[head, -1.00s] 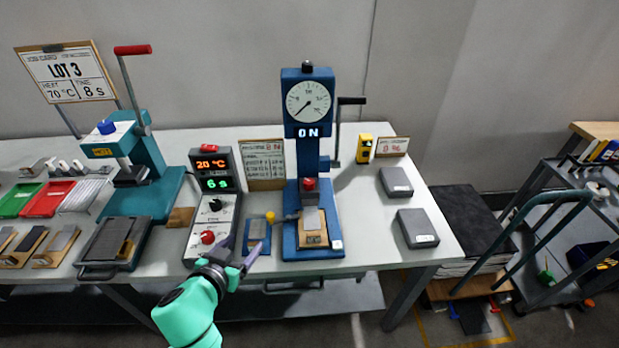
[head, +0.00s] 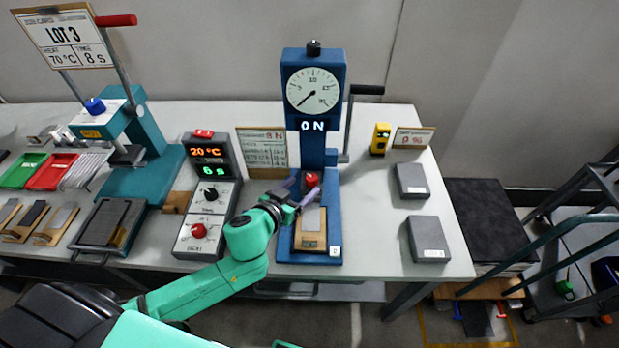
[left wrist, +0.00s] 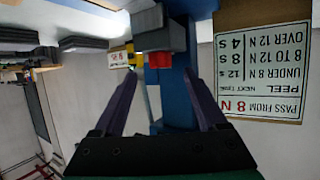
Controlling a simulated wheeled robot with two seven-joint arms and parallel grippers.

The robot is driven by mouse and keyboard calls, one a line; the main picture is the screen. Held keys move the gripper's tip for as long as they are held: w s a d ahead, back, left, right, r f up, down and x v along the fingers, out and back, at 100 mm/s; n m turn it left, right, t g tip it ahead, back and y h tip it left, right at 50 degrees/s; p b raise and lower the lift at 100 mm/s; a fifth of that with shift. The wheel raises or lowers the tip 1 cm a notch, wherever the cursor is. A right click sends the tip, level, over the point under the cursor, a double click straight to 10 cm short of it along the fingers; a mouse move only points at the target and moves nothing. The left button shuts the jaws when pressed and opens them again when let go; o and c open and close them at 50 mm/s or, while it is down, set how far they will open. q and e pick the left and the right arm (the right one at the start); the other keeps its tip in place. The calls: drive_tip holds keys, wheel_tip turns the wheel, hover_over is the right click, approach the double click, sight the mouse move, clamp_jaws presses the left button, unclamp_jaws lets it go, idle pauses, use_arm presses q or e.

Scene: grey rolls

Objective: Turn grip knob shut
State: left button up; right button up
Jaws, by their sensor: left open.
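The blue peel tester (head: 314,120) stands on the bench with a round dial and a lit display reading 0 N. A red knob (head: 312,179) sits low on its front, above a tan sample block (head: 311,240). My left gripper (head: 304,185) is open at this knob, its purple fingers reaching toward it from the lower left. In the left wrist view, the red knob (left wrist: 159,61) shows ahead, between the open fingers, below a grey block (left wrist: 160,30). I cannot tell whether the fingers touch it. My right gripper is not in view.
A control box (head: 209,200) with red digits and knobs stands left of the tester. A teal press (head: 140,165) is farther left. A card (head: 262,149) stands behind my gripper. Two grey blocks (head: 428,240) lie at right, with clear bench between them and the tester.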

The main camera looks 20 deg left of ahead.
sight(309, 182)
use_arm(q)
drive_tip(key=x, duration=0.4)
drive_tip(key=shift+w, duration=0.2)
drive_tip(key=shift+w+d+f, duration=0.1)
drive_tip(key=shift+w+f, duration=0.05)
drive_tip(key=shift+w, duration=0.05)
clamp_jaws()
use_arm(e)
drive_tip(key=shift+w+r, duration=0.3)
